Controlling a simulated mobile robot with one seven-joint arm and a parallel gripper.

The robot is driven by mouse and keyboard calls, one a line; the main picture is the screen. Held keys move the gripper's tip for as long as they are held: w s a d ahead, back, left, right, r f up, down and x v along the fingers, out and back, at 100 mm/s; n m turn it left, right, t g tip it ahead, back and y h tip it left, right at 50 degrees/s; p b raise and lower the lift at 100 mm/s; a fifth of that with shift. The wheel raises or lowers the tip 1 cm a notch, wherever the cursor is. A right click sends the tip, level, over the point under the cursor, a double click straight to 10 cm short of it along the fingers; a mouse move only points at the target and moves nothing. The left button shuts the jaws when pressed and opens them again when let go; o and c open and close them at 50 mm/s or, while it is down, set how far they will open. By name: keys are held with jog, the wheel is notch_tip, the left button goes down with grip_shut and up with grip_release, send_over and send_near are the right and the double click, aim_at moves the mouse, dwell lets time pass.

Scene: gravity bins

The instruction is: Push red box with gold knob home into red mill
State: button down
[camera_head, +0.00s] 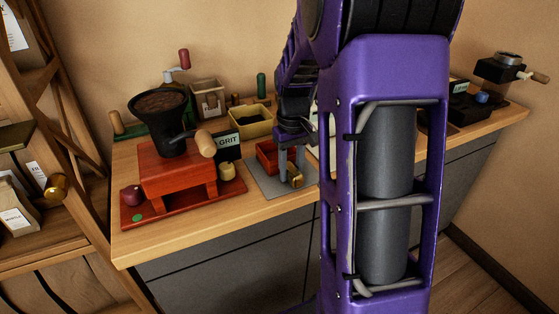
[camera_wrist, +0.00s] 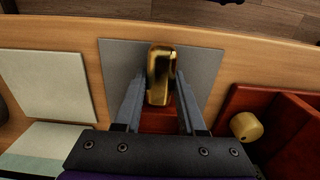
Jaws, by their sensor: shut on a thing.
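The red mill (camera_head: 178,172) stands on a red tray at the left of the counter, with a dark hopper on top and an opening between its front legs. Its red edge also shows at the right of the wrist view (camera_wrist: 238,100). The red box (camera_head: 266,156) is on a grey mat to the right of the mill, apart from it. Its gold knob (camera_head: 296,180) faces the counter's front edge. My gripper (camera_head: 291,172) points down, shut on the gold knob. In the wrist view, the gold knob (camera_wrist: 160,78) is between the fingers (camera_wrist: 160,90), with the box mostly hidden below.
A pale yellow knob (camera_head: 227,172) and a dark red ball (camera_head: 131,195) lie by the mill. A GRIT sign (camera_head: 228,143) and a yellow bin (camera_head: 252,124) stand behind. Pale tiles (camera_wrist: 45,82) lie beside the mat. My arm hides the counter's middle right.

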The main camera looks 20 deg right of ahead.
notch_tip(320, 180, up, 10)
jog(key=shift+p, duration=0.95)
dwell(0.4)
